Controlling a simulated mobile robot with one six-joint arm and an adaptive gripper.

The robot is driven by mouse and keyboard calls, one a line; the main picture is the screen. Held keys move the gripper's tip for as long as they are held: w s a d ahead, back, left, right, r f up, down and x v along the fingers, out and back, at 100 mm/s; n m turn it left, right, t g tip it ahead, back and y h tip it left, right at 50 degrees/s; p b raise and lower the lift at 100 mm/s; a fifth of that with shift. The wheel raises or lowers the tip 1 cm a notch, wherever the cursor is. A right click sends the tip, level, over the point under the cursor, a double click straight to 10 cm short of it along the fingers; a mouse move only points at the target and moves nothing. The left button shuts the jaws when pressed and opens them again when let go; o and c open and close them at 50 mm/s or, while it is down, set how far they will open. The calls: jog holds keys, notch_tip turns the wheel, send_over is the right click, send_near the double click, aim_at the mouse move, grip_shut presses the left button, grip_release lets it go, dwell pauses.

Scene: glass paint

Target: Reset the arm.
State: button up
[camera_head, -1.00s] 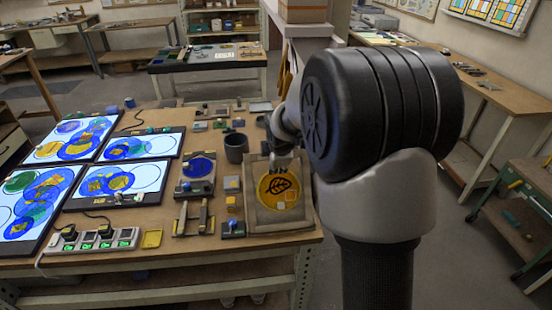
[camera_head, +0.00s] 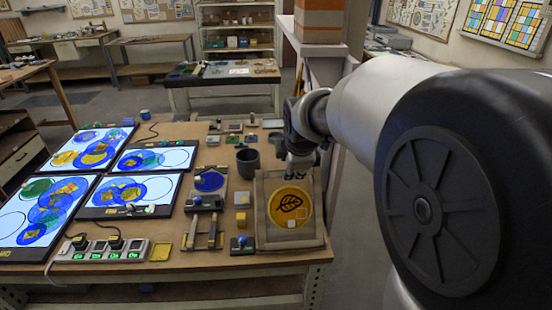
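My arm reaches in from the right side of the head view and covers much of that side. My gripper (camera_head: 296,172) hangs over the far edge of a tray (camera_head: 262,222) at the right of the workbench. Its fingers are small and dark, and I cannot tell whether they are open or shut. No held thing shows at the fingertips. In the tray lies a round amber disc (camera_head: 284,212) with a dark leaf drawn on it.
A dark cup (camera_head: 248,161) stands just left of my gripper. Several lit panels (camera_head: 30,222) with blue and yellow circles lie at the left of the bench. A power strip (camera_head: 100,251) lies at the front left. A post (camera_head: 334,185) stands behind my arm.

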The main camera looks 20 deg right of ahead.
dwell(0.3)
jog(key=s+a+m, duration=0.3)
jog(key=s+m, duration=0.2)
jog(key=s, duration=0.4)
jog(key=s+a+m+g+y, duration=0.1)
jog(key=s+a+m, duration=0.3)
jog(key=s, duration=0.6)
jog(key=s+a+m+g+y, duration=0.1)
jog(key=s+a+m, duration=0.3)
jog(key=s, duration=0.6)
jog(key=shift+a+f+m, duration=0.15)
jog(key=shift+f+m, duration=0.3)
jog(key=shift+m, duration=0.45)
jog(key=shift+o, duration=0.6)
